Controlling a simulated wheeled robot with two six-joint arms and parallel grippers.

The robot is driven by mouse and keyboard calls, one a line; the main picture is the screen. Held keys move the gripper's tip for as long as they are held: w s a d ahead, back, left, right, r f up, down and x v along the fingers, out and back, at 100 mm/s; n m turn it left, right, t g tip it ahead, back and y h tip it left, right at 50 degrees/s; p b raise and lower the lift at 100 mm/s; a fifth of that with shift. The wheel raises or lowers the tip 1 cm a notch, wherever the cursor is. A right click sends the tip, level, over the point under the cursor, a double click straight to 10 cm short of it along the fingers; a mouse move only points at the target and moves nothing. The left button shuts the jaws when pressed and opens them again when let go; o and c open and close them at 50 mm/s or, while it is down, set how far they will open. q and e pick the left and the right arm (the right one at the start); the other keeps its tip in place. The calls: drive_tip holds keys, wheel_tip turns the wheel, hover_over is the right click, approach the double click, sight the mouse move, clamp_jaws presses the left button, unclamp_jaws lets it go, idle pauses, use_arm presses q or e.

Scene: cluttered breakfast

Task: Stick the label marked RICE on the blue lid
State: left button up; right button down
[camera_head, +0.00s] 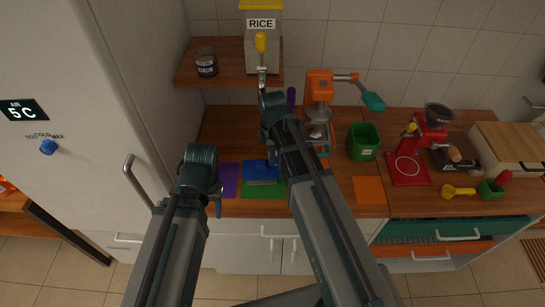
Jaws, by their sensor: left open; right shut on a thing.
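A white sign reading RICE (261,23) is on the front of a yellow-topped container (263,60) on the wall shelf. A blue, flat-topped thing (262,171), possibly the blue lid, lies on the green mat on the counter. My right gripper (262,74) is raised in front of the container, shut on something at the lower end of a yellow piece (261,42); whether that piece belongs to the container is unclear. My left gripper (217,208) is open, low at the counter's front edge, left of the blue thing and mostly hidden by its wrist.
A dark jar (206,62) stands on the shelf (225,78). Purple (230,179) and orange (369,190) mats lie on the counter. An orange machine (318,88), green bin (363,141) and red grinder (430,130) stand to the right. The fridge (90,90) borders the left.

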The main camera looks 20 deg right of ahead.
drive_tip(key=shift+w+f, duration=0.1)
drive_tip(key=shift+w, duration=0.15)
drive_tip(key=shift+d+r, duration=0.15)
drive_tip(key=shift+r, duration=0.1)
drive_tip(key=shift+s+a+r+p, duration=0.2)
drive_tip(key=shift+s+r+p, duration=0.15)
drive_tip(key=shift+p, duration=0.15)
drive_tip(key=shift+s+r+p, duration=0.15)
drive_tip(key=shift+r+p, duration=0.3)
drive_tip(key=shift+p, duration=0.05)
drive_tip(key=r+p, duration=0.1)
drive_tip(key=s+r+p, duration=0.1)
drive_tip(key=shift+s+a+r, duration=0.2)
drive_tip(key=shift+s+r, duration=0.1)
drive_tip(key=shift+f, duration=0.15)
drive_tip(key=b, duration=0.5)
hover_over(272, 174)
wheel_tip(272, 174, down, 6)
drive_tip(key=shift+d+r, duration=0.1)
drive_tip(key=shift+r, duration=0.05)
drive_tip(key=shift+s+f+b, duration=0.1)
drive_tip(key=shift+f+b, duration=0.5)
drive_tip(key=shift+b, duration=0.25)
idle(1.2)
